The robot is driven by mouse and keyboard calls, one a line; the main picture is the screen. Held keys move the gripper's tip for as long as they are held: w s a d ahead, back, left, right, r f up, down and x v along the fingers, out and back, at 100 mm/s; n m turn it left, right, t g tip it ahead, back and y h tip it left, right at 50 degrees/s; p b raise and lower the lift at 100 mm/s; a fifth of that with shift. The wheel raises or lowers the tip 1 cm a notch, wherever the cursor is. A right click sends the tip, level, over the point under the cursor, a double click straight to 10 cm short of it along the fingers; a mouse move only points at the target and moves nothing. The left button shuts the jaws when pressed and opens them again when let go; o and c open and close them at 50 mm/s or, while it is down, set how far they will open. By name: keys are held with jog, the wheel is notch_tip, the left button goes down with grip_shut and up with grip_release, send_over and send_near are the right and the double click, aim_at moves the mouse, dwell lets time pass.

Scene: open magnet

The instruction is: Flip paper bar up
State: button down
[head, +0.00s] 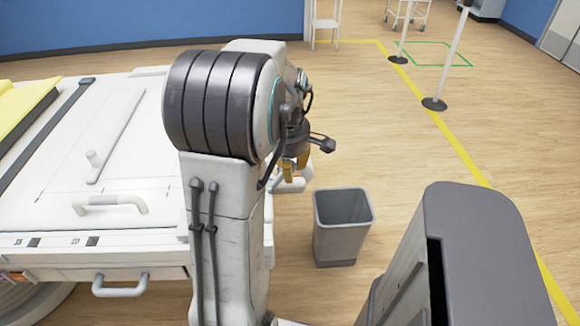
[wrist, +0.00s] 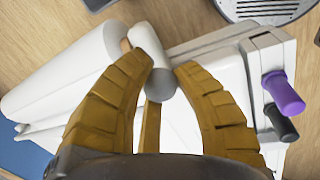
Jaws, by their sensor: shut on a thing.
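In the wrist view, my gripper (wrist: 160,78) has its ochre fingers closed around the grey end of a short white rounded bar (wrist: 148,43), which looks like the paper bar. The bar lies beside a thick white paper roll (wrist: 65,72) and slants between the fingertips. In the head view, my gripper (head: 298,163) is at the right end of the white table, mostly hidden behind my arm. A white part (head: 290,185) shows just below the fingers; its link to the bar is unclear.
The white table (head: 60,180) has a handle (head: 110,203) on top. A grey bin (head: 342,228) stands on the floor right of my arm. The wrist view shows a white bracket with purple and black knobs (wrist: 283,95).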

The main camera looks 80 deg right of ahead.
jog(key=shift+d+r, duration=0.1)
jog(key=c, duration=0.9)
grip_release()
jog(key=shift+s, duration=0.1)
jog(key=r, duration=0.4)
jog(key=a+r, duration=0.1)
jog(key=r, duration=0.2)
jog(key=a+r, duration=0.1)
jog(key=r, duration=0.3)
jog(key=shift+a+r, duration=0.15)
jog(key=shift+r, duration=0.2)
